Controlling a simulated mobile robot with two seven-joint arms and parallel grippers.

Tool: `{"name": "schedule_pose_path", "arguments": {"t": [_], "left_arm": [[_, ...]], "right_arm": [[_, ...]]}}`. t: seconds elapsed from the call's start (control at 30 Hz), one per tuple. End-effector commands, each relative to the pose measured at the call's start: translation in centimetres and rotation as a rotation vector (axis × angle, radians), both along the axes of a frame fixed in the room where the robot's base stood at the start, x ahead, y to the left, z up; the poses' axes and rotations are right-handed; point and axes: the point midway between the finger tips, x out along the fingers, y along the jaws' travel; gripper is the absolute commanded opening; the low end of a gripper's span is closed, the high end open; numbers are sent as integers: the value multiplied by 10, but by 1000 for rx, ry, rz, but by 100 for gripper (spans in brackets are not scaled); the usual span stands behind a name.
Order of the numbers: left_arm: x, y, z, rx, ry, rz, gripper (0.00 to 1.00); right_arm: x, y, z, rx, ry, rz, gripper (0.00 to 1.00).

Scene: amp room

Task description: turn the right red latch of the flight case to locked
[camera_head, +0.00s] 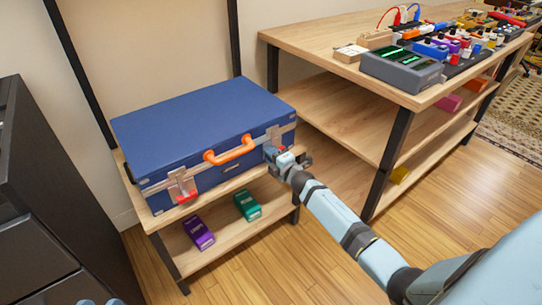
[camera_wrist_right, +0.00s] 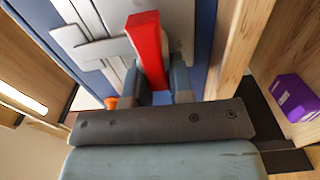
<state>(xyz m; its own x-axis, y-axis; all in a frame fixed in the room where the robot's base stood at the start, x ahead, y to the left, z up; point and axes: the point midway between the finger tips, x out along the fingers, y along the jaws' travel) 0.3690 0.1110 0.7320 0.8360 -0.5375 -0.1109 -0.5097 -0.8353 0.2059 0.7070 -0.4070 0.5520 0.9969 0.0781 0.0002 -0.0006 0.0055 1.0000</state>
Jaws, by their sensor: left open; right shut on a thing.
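The blue flight case (camera_head: 190,120) lies closed on a wooden shelf. The right red latch (camera_wrist_right: 147,45) shows in the right wrist view as a long red lever against a metal plate (camera_wrist_right: 95,45). My right gripper (camera_wrist_right: 160,92) is shut on this lever, one finger on each side. In the head view my right gripper (camera_head: 277,154) is at the case's front right corner and hides most of the latch. The left red latch (camera_head: 186,198) is on the front left. Two bluish tips of my left gripper (camera_head: 100,302) show apart at the bottom edge, holding nothing visible.
The orange handle (camera_head: 230,150) sits between the latches. Purple (camera_head: 199,233) and green (camera_head: 247,205) boxes stand on the lower shelf. A wooden bench (camera_head: 330,82) with devices stands to the right, a dark cabinet (camera_head: 45,200) to the left. The floor in front is clear.

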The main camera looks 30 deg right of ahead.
Motion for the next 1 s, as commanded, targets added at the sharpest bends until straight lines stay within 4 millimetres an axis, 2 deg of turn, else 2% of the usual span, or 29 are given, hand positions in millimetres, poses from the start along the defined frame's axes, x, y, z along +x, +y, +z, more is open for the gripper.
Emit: {"name": "schedule_pose_path", "arguments": {"t": [0.43,0.47,0.57,0.87,1.0], "left_arm": [[1,0,1,-2,-2,1,46],[0,0,1,-3,-1,1,46],[-1,0,-1,-2,4,0,46],[-3,0,-3,-2,13,0,46],[-2,0,4,-4,1,4,46]], "right_arm": [[0,0,-1,-12,0,0,0],[0,0,-1,-12,0,0,23],[0,0,-1,-11,0,0,46],[-2,0,0,-10,0,0,46],[-15,-1,0,-9,1,1,46]]}}
